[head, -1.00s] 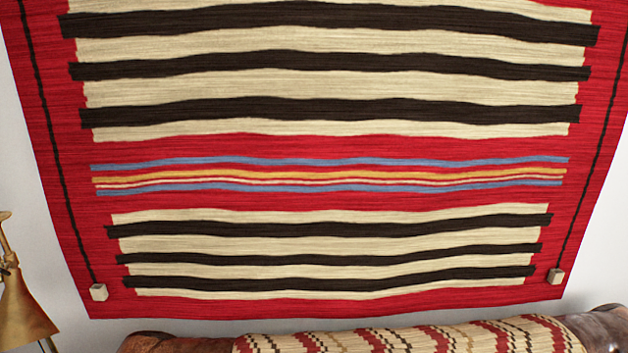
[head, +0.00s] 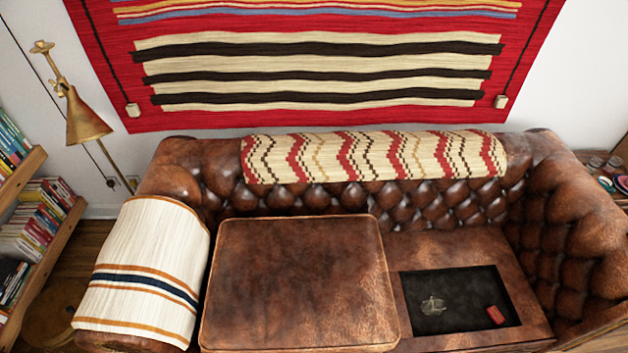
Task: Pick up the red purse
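Neither of my grippers is in the head view.
A large brown leather cushion (head: 298,285) sits on the sofa left of the tray. A striped blanket (head: 145,270) covers the left armrest. The tufted right armrest (head: 575,240) rises beside the tray. A brass lamp (head: 85,120) and bookshelf (head: 40,225) stand left.

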